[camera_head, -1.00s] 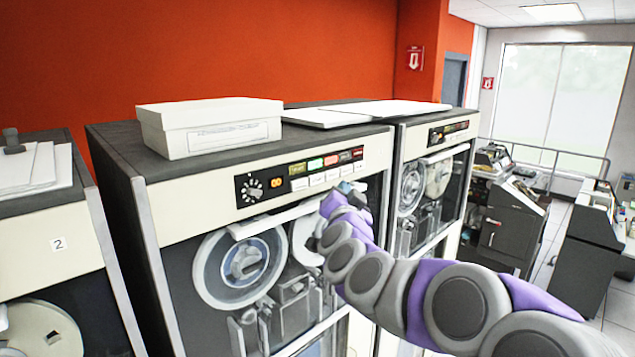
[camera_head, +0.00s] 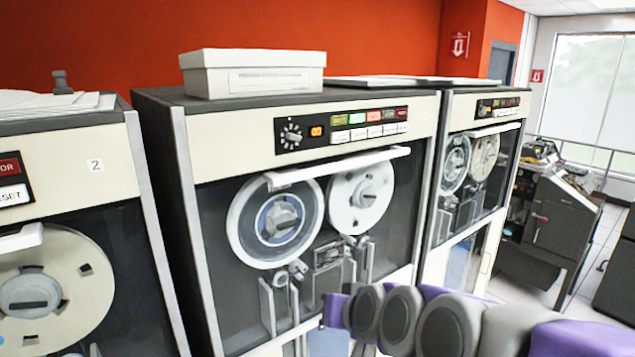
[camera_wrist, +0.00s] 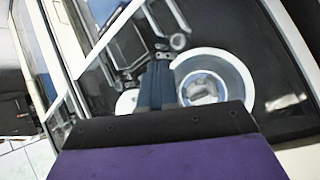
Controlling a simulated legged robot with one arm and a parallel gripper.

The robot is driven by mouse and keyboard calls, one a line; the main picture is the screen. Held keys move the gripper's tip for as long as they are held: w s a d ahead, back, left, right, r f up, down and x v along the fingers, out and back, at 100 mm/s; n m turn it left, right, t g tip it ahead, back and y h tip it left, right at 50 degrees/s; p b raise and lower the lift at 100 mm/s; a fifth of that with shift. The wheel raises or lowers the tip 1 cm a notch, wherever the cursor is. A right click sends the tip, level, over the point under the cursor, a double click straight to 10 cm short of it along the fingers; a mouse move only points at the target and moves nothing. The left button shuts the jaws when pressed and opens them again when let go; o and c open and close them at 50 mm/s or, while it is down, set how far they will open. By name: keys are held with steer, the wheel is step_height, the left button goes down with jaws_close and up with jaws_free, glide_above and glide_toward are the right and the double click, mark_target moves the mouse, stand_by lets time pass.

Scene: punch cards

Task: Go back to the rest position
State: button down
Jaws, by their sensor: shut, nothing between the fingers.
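My purple and grey arm (camera_head: 420,318) reaches in from the lower right of the head view, low in front of the middle tape cabinet (camera_head: 228,140). Its end is by the lower part of the cabinet's glass front, and the gripper itself is hard to make out there. In the wrist view my gripper (camera_wrist: 163,80) shows as dark blue fingers, shut and empty, beyond the purple wrist. A tape reel (camera_wrist: 212,82) shows behind it, and I cannot tell how far off.
A white box (camera_head: 252,76) lies on the middle cabinet. A cabinet marked 2 (camera_head: 75,165) stands at left, and another cabinet (camera_head: 480,135) at right. A dark machine (camera_head: 555,215) stands farther right, with some open floor beside it.

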steer(key=s+d+f+g+h+b, duration=0.1)
steer(key=s+d+f+g+b, duration=0.1)
steer(key=s+f, duration=0.5)
steer(key=s+d+f+g+h+b, duration=0.2)
steer(key=s+d+f+g, duration=0.3)
steer(key=s, duration=0.9)
steer(key=s+d+f+g+h+b, duration=0.1)
steer(key=s+d+f+g+b, duration=0.3)
steer(key=s+f, duration=0.5)
steer(key=shift+s, duration=0.7)
